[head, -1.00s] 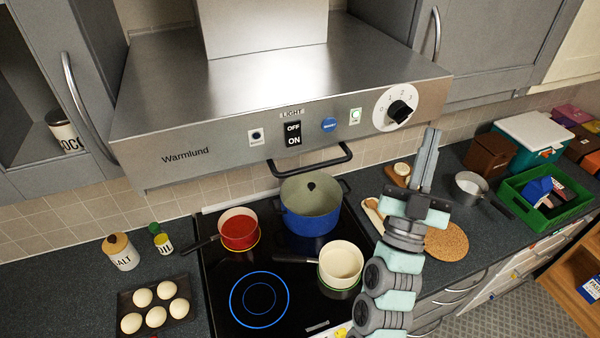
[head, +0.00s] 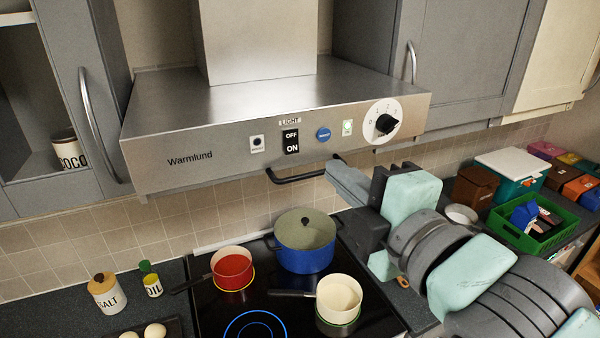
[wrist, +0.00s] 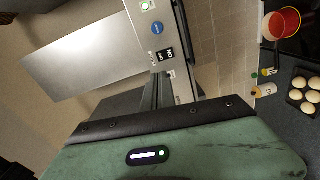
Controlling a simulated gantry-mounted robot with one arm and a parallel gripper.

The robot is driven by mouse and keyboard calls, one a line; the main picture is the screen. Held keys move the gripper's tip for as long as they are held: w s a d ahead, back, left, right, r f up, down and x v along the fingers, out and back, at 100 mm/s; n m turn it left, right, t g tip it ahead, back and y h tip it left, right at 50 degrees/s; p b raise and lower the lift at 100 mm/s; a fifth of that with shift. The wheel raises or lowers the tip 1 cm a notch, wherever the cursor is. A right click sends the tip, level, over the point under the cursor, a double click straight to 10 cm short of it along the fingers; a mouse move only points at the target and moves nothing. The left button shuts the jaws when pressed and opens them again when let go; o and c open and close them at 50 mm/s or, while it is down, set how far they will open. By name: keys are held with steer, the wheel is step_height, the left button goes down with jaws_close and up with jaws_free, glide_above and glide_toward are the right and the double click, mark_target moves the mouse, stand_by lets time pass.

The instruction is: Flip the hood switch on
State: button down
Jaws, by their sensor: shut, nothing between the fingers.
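The hood switch (head: 291,141) is a black rocker marked OFF above ON, under a LIGHT label on the front panel of the steel hood (head: 200,155). It also shows in the wrist view (wrist: 166,54), turned sideways, just past the fingertips. My gripper (head: 335,170) is shut and empty. In the head view it is right of and below the switch, in front of the hood's black rail. In the wrist view its fingers (wrist: 158,92) point towards the panel. I cannot tell exactly how far the tips are from it.
The hood panel also has a blue button (head: 323,135), a small green-lit button (head: 347,128) and a round dial (head: 386,124). A black rail (head: 295,177) runs below the front edge. A blue pot (head: 304,258), red pan (head: 232,270) and cream pan (head: 338,297) stand on the hob below.

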steer(key=shift+s+f+n+g+h, duration=0.45)
steer(key=shift+s+f, duration=0.2)
steer(key=shift+f, duration=0.25)
steer(key=shift+w, duration=0.15)
steer(key=p, duration=0.3)
glide_toward(293, 152)
steer(key=x, duration=0.5)
steer(key=shift+w+a+r, duration=0.15)
steer(key=shift+a, duration=0.15)
steer(key=shift+w+a, duration=0.2)
steer(key=shift+w, duration=0.5)
steer(key=shift+f, duration=0.25)
